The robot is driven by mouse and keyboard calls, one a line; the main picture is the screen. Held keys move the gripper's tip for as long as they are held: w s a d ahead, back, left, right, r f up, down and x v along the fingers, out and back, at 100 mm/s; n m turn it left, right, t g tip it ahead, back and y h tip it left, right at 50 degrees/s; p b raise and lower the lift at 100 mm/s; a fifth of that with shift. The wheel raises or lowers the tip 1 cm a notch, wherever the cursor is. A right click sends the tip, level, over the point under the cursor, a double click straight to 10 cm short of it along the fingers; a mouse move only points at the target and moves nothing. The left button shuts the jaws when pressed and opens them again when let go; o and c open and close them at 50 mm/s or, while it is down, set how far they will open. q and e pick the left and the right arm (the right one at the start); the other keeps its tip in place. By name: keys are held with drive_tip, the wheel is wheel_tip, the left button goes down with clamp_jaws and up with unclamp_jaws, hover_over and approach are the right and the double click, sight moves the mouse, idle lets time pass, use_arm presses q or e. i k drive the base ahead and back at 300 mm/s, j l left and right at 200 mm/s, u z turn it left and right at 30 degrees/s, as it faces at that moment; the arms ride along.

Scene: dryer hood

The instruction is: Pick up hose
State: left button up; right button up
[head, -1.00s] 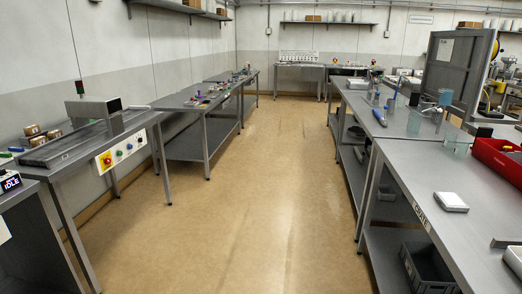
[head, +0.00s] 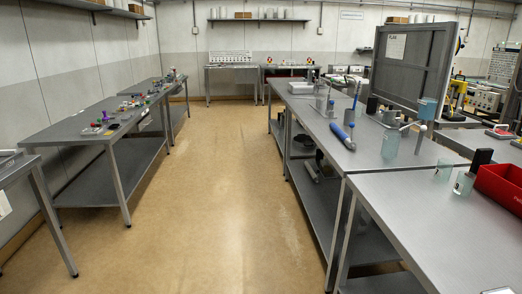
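I cannot pick out a hose for certain in the head view. A blue-and-grey object with a rounded handle (head: 343,137) lies on the right bench (head: 375,165); its kind is unclear. A dark object (head: 316,170) lies on the shelf under that bench, too small and shaded to tell. Neither of my grippers is in view.
An open brown aisle (head: 215,190) runs between the right benches and the left benches (head: 90,125). A red bin (head: 502,186) stands at the right edge. A grey upright panel (head: 412,65) rises behind the right bench. Back benches (head: 232,70) close the far end.

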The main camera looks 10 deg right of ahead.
sight(347, 139)
drive_tip(key=i, duration=2.05)
